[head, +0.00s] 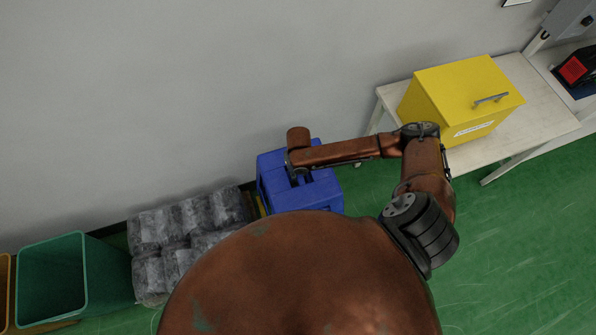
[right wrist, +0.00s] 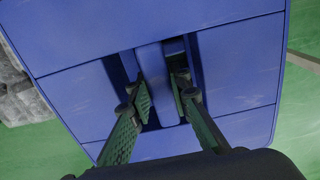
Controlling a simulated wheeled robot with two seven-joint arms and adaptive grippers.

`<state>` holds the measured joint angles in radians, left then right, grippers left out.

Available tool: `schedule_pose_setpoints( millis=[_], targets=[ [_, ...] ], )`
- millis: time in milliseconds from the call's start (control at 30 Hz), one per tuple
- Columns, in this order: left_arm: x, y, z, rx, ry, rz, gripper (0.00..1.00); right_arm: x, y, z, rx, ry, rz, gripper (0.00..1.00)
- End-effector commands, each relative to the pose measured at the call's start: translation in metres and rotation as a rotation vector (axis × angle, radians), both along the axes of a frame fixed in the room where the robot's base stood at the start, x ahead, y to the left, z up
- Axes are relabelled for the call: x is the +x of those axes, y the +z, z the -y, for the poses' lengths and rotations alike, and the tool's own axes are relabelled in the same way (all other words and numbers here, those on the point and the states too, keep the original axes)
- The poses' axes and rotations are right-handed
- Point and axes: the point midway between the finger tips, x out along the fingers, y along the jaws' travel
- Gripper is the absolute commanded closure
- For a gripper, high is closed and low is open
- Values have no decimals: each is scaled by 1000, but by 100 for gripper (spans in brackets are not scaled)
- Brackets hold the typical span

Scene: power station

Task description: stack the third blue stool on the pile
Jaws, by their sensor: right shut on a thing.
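A blue stool (head: 325,190) is against the wall, left of the white table in the head view. My right gripper (head: 300,179) reaches down onto its top from above. In the right wrist view the stool top (right wrist: 75,50) fills most of the picture, with two slots and a bar between them. My right gripper (right wrist: 160,94) has one finger in each slot and is shut on that bar. The head view does not show whether other stools are under this one. No separate pile shows. My left gripper is out of view.
Grey wrapped bundles (head: 163,250) are stacked just left of the stool, with a green bin (head: 83,275) beyond them. A yellow box (head: 460,92) stands on a white table (head: 535,125) at the right. Green floor at lower right is clear.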

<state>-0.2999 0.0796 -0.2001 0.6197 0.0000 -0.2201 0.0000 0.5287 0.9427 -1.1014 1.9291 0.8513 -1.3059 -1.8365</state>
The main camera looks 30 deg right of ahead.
Motion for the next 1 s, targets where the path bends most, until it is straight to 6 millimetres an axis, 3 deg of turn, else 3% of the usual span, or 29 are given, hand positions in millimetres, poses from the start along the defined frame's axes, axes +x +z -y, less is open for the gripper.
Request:
schedule_pose_setpoints(
  millis=[700,1000],
  targets=[
    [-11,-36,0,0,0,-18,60,2,-70,0,1,0,2,100],
    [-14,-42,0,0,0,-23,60,2,-84,-1,1,0,2,100]
  ],
)
